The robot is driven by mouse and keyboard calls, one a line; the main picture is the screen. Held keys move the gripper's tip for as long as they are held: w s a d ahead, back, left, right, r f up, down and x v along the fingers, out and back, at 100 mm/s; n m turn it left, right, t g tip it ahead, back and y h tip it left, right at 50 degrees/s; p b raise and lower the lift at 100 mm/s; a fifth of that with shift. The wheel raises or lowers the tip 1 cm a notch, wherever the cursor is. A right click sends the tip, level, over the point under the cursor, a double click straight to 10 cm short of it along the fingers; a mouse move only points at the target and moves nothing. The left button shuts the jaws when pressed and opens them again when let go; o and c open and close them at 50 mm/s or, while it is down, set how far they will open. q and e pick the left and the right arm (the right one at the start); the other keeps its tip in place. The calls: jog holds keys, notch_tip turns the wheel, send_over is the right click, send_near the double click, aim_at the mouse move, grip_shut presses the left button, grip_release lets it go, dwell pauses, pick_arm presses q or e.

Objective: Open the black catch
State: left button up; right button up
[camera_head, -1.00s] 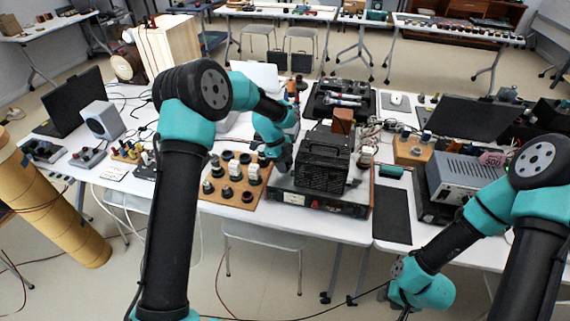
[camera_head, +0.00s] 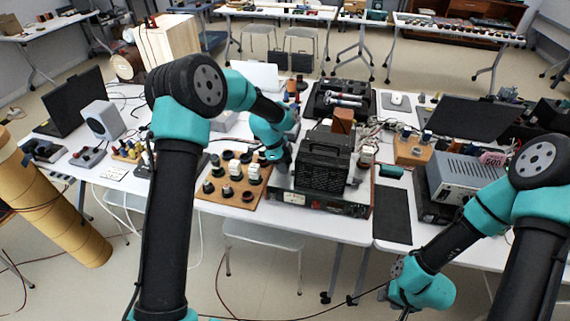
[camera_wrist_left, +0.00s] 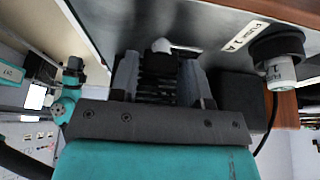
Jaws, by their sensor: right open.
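A black ribbed-front box (camera_head: 325,160) stands on a flat metal unit (camera_head: 318,201) in the middle of the table. My left gripper (camera_head: 284,160) is close by its left side, partly hidden by my own wrist. In the left wrist view, the fingers of my left gripper (camera_wrist_left: 158,72) stand apart with a black ribbed part (camera_wrist_left: 158,88) showing between them. A small white rounded piece (camera_wrist_left: 162,45) shows just beyond the fingertips. I cannot tell which part is the black catch, or whether the fingers touch anything. My right wrist is low at the right; its gripper is out of view.
A wooden board with several knobs and plugs (camera_head: 212,203) lies left of the metal unit. A black case (camera_head: 342,100) with tools is behind. A grey instrument (camera_head: 466,176) and a dark mat (camera_head: 392,214) are to the right. In the wrist view, a black-and-white plug (camera_wrist_left: 280,66) sits near the right edge.

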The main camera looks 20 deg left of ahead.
pick_arm(q)
jog(key=shift+o, duration=0.2)
jog(key=v, duration=1.7)
jog(key=shift+r, duration=0.25)
jog(key=shift+s+f, duration=0.1)
